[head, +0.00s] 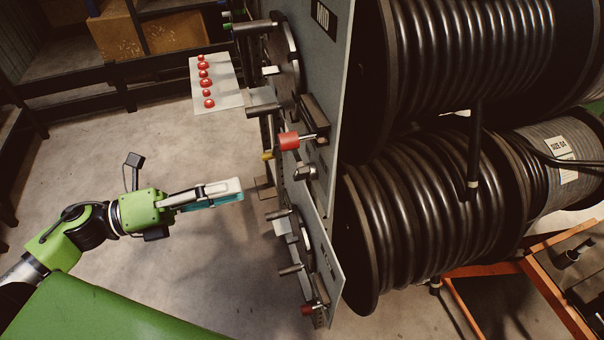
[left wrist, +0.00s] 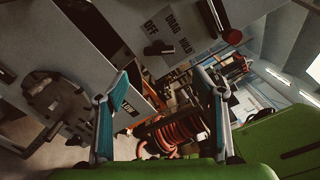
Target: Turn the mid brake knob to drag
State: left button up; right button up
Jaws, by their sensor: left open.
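The mid brake knob (head: 305,173) is a small dark knob on the grey panel marked MID (head: 322,20), below a red-ended lever. In the left wrist view the knob (left wrist: 158,48) sits beside the printed words OFF, DRAG and HOLD. I cannot tell which word it points to. My left gripper (head: 241,190) is open and empty, left of the panel and apart from the knob. In the left wrist view its teal fingers (left wrist: 160,74) stand wide apart, with the knob beyond and above the gap. My right gripper is not in view.
The red-ended lever (head: 289,141) sticks out just above the knob. A lower panel (head: 325,255), marked LOW in the wrist view, carries more handles. Large hose reels (head: 430,220) stand behind the panels. A white board with red buttons (head: 226,85) is farther back. Floor left of the panels is clear.

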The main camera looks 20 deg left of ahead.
aim_at(295, 175)
pick_arm(q)
jog(key=p+x, duration=0.2)
jog(key=x, duration=0.9)
jog(key=shift+w+d+r, duration=0.1)
jog(key=shift+w+d, duration=0.1)
jog(key=shift+w, duration=0.15)
jog(key=shift+w+d, duration=0.35)
jog(key=shift+d, duration=0.25)
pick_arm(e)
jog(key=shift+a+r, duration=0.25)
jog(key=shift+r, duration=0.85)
pick_arm(q)
jog(key=c, duration=1.1)
